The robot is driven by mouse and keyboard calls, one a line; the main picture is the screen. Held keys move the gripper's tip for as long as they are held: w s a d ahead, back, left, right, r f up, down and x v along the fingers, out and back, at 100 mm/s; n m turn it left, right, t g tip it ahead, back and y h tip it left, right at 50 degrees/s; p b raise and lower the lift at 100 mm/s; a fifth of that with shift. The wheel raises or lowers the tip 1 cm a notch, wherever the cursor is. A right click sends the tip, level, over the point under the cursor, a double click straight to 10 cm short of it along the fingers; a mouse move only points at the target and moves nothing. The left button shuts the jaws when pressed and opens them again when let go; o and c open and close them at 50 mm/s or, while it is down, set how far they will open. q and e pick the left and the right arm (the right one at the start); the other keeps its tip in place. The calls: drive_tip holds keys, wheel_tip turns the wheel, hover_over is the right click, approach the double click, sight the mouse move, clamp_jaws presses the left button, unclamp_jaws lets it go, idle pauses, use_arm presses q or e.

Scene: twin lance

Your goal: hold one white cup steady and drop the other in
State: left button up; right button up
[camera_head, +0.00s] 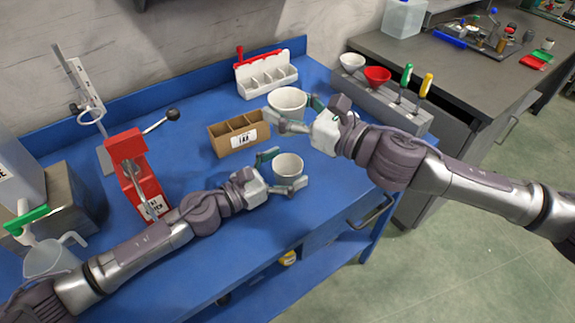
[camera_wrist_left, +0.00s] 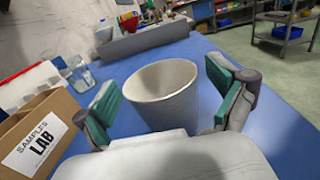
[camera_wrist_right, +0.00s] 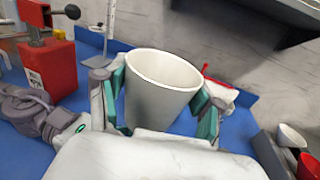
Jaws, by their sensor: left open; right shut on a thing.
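One white cup (camera_head: 289,166) stands upright on the blue table. It also shows in the left wrist view (camera_wrist_left: 160,105). My left gripper (camera_head: 280,170) has its green-padded fingers spread on either side of this cup, open, with gaps visible beside it. The other white cup (camera_head: 287,101) is farther back in the head view. My right gripper (camera_head: 292,113) is shut on this second cup, its pads against both sides in the right wrist view (camera_wrist_right: 160,85). That cup looks upright and empty where its inside shows. Whether it is off the table I cannot tell.
A cardboard box labelled LAB (camera_head: 238,137) stands left of the cups. A white rack (camera_head: 265,77) is behind. A red press (camera_head: 137,175) stands left. A grey holder (camera_head: 385,97) with two funnels and screwdrivers is at the right. Blue table in front is clear.

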use_arm(q)
drive_tip(key=c, duration=1.2)
drive_tip(key=shift+o, duration=0.2)
use_arm(e)
drive_tip(key=shift+f, duration=5.9)
drive_tip(key=o, duration=0.9)
drive_tip(key=v, duration=1.2)
